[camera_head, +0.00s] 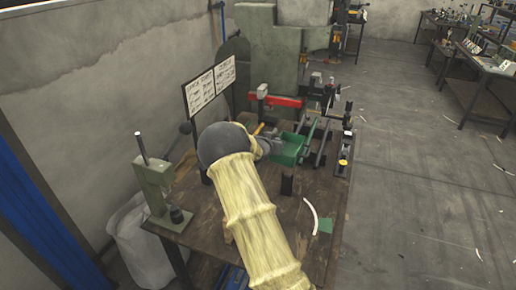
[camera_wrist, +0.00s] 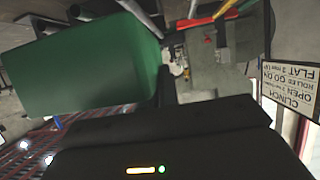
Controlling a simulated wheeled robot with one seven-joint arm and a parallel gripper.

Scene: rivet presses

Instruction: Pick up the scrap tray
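A green tray (camera_head: 288,149), which I take to be the scrap tray, sits on the wooden workbench (camera_head: 262,205) among metal tools. In the wrist view the green tray (camera_wrist: 95,65) is large and close at the upper left, with a plain green face towards the camera. My gripper (camera_head: 268,146) is just left of the tray in the head view, partly hidden behind my own wrist. In the wrist view its dark body fills the lower part, and its fingers are not clearly seen. I cannot tell whether it touches the tray.
A green press (camera_head: 156,183) stands at the bench's left corner. Sign boards (camera_head: 210,86) stand behind my arm. A red-topped tool (camera_head: 280,101) is behind the tray, and several black tools line the right side. A curved white strip (camera_head: 312,215) lies on the bench front. Floor on the right is mostly open.

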